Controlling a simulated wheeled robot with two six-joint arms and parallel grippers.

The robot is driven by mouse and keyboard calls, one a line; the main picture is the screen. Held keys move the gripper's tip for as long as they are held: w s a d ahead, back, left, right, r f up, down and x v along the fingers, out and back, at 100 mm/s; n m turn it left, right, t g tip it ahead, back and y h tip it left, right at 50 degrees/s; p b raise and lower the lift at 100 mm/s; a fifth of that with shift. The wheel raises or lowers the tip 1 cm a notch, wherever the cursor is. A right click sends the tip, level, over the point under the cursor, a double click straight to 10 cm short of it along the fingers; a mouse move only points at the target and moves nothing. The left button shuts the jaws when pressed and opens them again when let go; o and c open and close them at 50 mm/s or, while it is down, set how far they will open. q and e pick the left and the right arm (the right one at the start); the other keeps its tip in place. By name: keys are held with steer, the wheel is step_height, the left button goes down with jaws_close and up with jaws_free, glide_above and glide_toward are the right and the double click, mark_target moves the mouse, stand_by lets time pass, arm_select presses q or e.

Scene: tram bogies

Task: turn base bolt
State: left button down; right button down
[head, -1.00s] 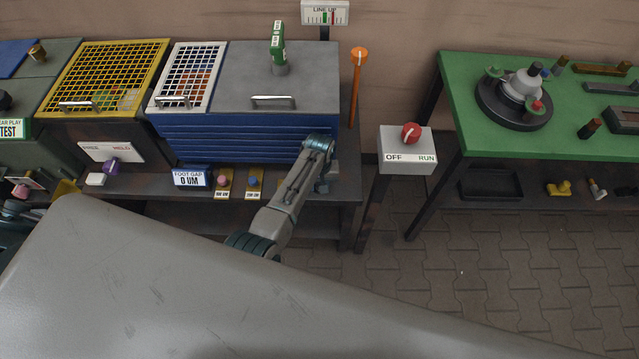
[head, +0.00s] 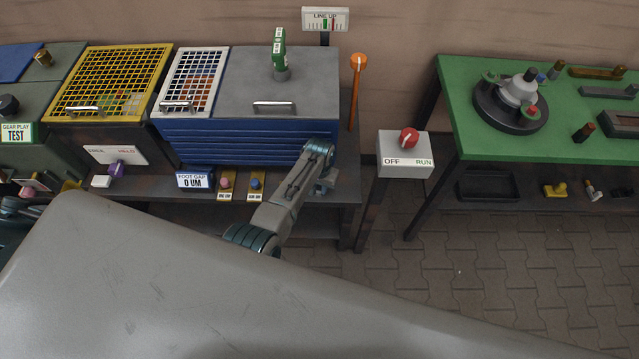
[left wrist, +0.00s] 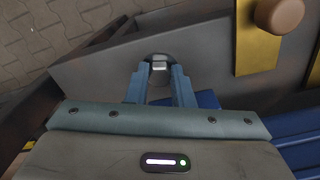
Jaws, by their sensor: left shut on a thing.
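The base bolt (left wrist: 160,65) shows in the left wrist view as a small grey head in a dark round recess on the grey base surface. My left gripper (left wrist: 161,80) has its two blue fingers on either side of the bolt and is shut on it. In the head view my left gripper (head: 325,186) is at the front right corner of the blue machine (head: 235,143), low by the bench top. The bolt is hidden there behind the gripper and arm. My right gripper is not in view.
Near the gripper stand a blue knob (head: 256,184), a pink knob (head: 225,183) and a foot gap display (head: 194,181) reading 0 UM. An OFF/RUN switch box (head: 405,160) stands to the right, before a green table (head: 500,150). Paved floor lies between.

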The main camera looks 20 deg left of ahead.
mark_target(319, 188)
arm_select(q)
steer(key=m+p, duration=0.2)
steer(key=m, duration=0.3)
steer(key=shift+a, duration=0.1)
steer(key=shift+m, duration=0.4)
steer(key=c, duration=1.3)
jaws_free()
steer(key=shift+o, duration=0.2)
steer(key=shift+r, duration=0.1)
step_height(319, 188, up, 11)
steer(key=shift+f, duration=0.2)
